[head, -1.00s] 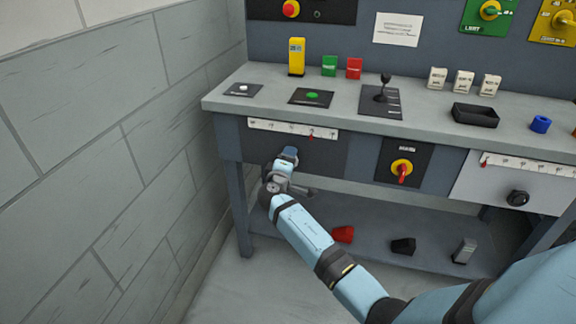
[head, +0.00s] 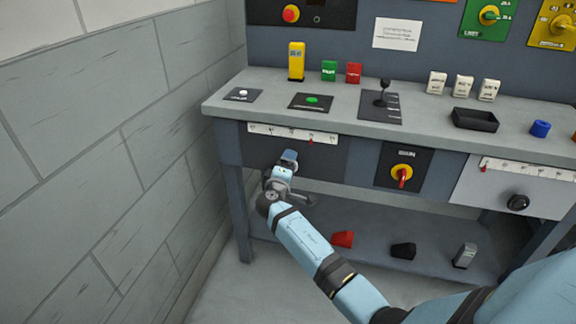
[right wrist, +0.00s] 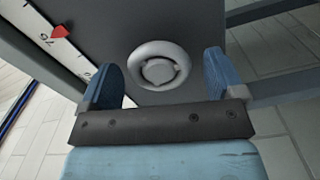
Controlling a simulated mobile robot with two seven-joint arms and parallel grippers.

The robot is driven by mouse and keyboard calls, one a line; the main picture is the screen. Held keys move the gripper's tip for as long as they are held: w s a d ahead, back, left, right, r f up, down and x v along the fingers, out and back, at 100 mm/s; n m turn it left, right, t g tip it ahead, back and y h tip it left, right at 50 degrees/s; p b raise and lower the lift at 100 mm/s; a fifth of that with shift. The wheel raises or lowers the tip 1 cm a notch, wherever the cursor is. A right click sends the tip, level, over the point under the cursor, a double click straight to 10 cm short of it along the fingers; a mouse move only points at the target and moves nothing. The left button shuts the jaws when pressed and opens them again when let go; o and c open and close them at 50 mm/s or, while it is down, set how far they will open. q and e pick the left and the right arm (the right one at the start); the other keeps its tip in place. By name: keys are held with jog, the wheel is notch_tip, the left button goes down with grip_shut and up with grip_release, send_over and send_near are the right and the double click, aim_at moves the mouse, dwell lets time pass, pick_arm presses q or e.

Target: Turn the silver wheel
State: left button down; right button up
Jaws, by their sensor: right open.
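The silver wheel (right wrist: 136,65), a pale ring around a round hub, sits on a dark panel straight ahead in the right wrist view. In the head view it is hidden behind my right gripper (head: 289,158). That gripper is open and empty. Its two blue fingers (right wrist: 162,62) stand on either side of the wheel in the wrist view, with a visible gap on each side; no contact shows. A white scale (head: 290,132) with a red pointer (head: 311,141) runs above the panel. My left gripper is not in view.
A red-handled rotary switch (head: 402,176) and a black knob (head: 518,202) sit further right on the bench front. The bench top (head: 225,105) overhangs above my gripper. A lower shelf holds a red block (head: 342,239). A grey wall (head: 110,130) stands close on the left.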

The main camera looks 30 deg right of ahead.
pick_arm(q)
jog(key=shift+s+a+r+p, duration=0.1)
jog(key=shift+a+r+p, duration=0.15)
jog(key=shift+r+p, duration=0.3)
pick_arm(e)
jog(key=v, duration=0.6)
jog(key=shift+s+a, duration=0.15)
jog(key=shift+a, duration=0.05)
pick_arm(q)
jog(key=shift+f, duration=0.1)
